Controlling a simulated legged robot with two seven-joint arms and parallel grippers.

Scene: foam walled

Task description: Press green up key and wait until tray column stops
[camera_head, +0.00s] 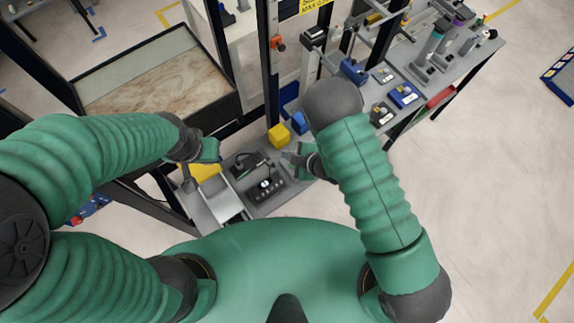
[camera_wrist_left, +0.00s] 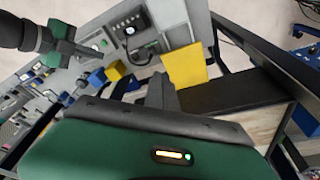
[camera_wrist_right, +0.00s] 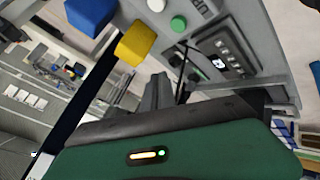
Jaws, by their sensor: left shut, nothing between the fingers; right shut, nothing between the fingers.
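A round green key (camera_wrist_right: 178,23) shows in the right wrist view on a grey panel, beside a white round one (camera_wrist_right: 156,5). A dark control box (camera_head: 266,188) with a small light display stands close by on the grey bench; it also shows in the left wrist view (camera_wrist_left: 130,28). My right gripper (camera_head: 292,158) is shut and empty, right of the box; its fingers (camera_wrist_right: 157,92) point toward the panel, apart from the green key in that view. My left gripper (camera_head: 196,160) is shut and empty near a yellow plate (camera_head: 202,172). Which part is the tray column is unclear.
A yellow block (camera_head: 279,135) and a blue block (camera_head: 299,122) sit behind the box. A dark upright post (camera_head: 270,70) stands behind them. A wood-bottomed tray (camera_head: 155,85) is at the left. A bench with several fixtures (camera_head: 400,90) extends right.

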